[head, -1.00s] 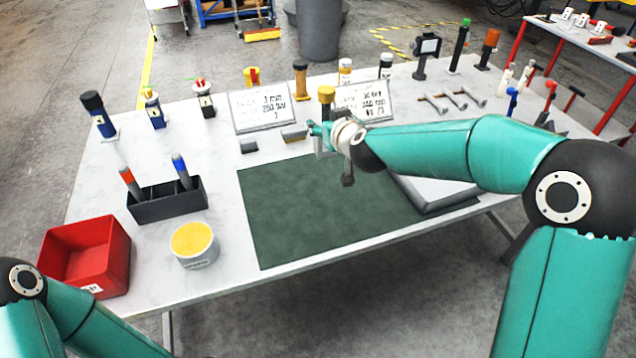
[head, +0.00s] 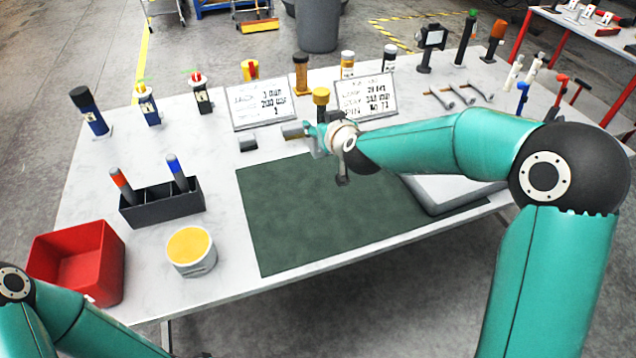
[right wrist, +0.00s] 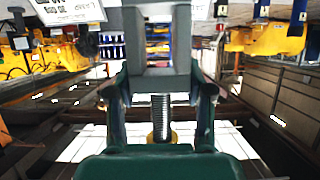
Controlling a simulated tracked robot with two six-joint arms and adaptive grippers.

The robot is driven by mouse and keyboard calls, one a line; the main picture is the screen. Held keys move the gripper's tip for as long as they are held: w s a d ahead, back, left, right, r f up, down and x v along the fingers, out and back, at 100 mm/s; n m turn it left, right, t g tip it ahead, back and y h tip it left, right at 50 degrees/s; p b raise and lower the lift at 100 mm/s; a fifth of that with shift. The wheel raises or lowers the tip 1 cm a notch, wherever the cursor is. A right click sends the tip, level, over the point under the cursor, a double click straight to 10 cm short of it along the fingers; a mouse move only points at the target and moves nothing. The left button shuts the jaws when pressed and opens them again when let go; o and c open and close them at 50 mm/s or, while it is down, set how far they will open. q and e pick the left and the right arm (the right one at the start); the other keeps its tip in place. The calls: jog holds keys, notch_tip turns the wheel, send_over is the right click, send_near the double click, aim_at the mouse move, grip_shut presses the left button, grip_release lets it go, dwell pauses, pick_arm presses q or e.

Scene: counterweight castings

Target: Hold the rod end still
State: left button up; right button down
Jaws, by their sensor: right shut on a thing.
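My right gripper (head: 316,138) hangs over the back edge of the dark green mat (head: 310,215) in the head view. In the right wrist view, its two fingers (right wrist: 160,95) are closed on the sides of a grey forked block, which I take as the rod end (right wrist: 155,80). A threaded rod (right wrist: 162,108) runs from the block to a yellow piece (right wrist: 157,138) near my palm. In the head view, a yellow cap (head: 320,96) stands just above the fingers. My left gripper is out of view; only its arm shows at lower left.
A red bin (head: 75,262), a black holder (head: 165,207) and a yellow-topped tub (head: 191,252) stand at the left. Two white signs (head: 262,104) (head: 365,97) and several upright parts line the back. A grey tray (head: 452,190) lies right of the mat. Most of the mat is clear.

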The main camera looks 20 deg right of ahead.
notch_tip(320, 180, down, 12)
jog(key=shift+w+f, duration=0.1)
jog(key=shift+f+p, duration=0.4)
jog(key=shift+f, duration=1.5)
jog(key=shift+c, duration=2.2)
grip_release()
jog(key=shift+f, duration=0.1)
jog(key=b+v, duration=0.3)
jog(key=v, duration=0.9)
